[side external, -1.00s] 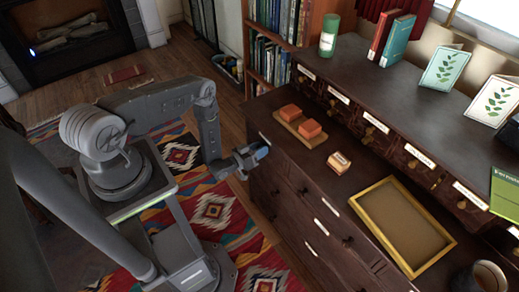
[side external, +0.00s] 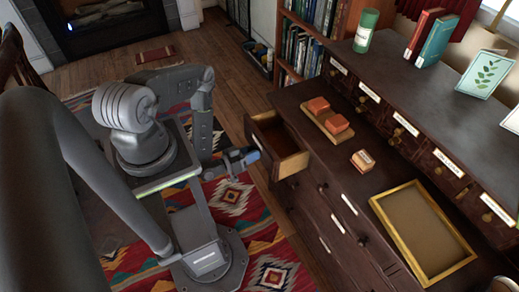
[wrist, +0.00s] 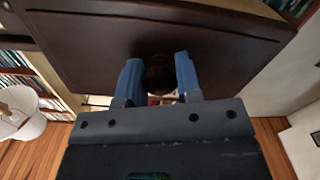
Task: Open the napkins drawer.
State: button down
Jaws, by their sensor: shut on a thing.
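An upper-left drawer (side external: 288,162) of the dark wooden dresser (side external: 312,195) stands pulled out, and its inside shows in the side view. I cannot read its label, so I cannot tell from writing that it is the napkins drawer. My gripper (side external: 252,152) is at the drawer's front. In the wrist view, the blue fingers of my gripper (wrist: 159,75) are shut on either side of a dark round knob (wrist: 159,74) on the dark drawer front (wrist: 90,50). The knob is partly in shadow.
On the dresser top are a wooden tray (side external: 318,112) with reddish blocks, a small block (side external: 363,160) and a yellow-framed tray (side external: 378,207). Other closed drawers (side external: 350,203) lie to the right. A patterned rug (side external: 265,245) covers the floor in front.

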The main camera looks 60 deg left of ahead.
jog(key=c, duration=0.8)
grip_release()
jog(key=shift+w, duration=0.1)
